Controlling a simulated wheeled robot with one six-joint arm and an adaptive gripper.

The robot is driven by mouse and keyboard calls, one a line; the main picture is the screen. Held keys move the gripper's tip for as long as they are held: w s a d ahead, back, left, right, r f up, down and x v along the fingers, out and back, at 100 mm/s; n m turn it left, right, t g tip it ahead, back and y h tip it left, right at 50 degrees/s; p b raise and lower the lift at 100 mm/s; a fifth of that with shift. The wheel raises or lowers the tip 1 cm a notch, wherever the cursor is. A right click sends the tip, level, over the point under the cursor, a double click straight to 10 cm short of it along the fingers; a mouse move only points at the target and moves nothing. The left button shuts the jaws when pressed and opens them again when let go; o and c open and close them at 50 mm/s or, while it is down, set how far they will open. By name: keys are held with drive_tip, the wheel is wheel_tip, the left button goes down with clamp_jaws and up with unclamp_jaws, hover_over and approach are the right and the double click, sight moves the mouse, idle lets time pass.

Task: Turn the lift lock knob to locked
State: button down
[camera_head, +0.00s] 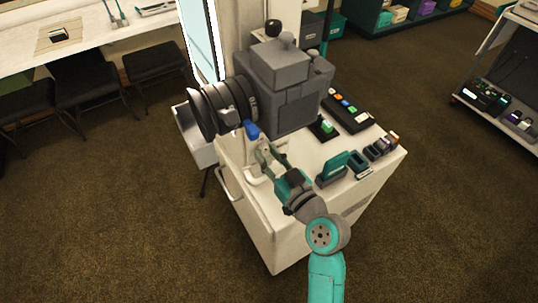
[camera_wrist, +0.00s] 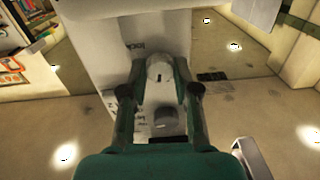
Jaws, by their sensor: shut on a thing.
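The lift lock knob (camera_wrist: 160,68) is a pale, rounded knob with a small dark mark on its face. It sits on a white panel (camera_wrist: 105,45) with small dark lettering beside it. My gripper (camera_wrist: 160,80) has one dark green finger on each side of the knob and is shut on it. In the head view my gripper (camera_head: 259,150) reaches to the near left side of the white cabinet (camera_head: 280,235), below the camera lens. There the knob itself cannot be made out. I cannot read the lettering clearly enough to tell the knob's setting.
A large grey camera (camera_head: 285,90) with a black lens (camera_head: 215,108) stands over the cabinet, close above my gripper. A blue part (camera_head: 251,130) lies just by the fingertips. A teal block (camera_head: 333,168) and small boxes lie on the cabinet top.

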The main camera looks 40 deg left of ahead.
drive_tip(key=m, duration=0.4)
drive_tip(key=shift+m, duration=0.4)
drive_tip(key=m, duration=0.3)
drive_tip(key=shift+m, duration=0.4)
drive_tip(key=m, duration=0.3)
drive_tip(key=shift+m+t, duration=0.4)
drive_tip(key=shift+m, duration=1.7)
drive_tip(key=c, duration=0.9)
unclamp_jaws()
drive_tip(key=shift+o, duration=0.2)
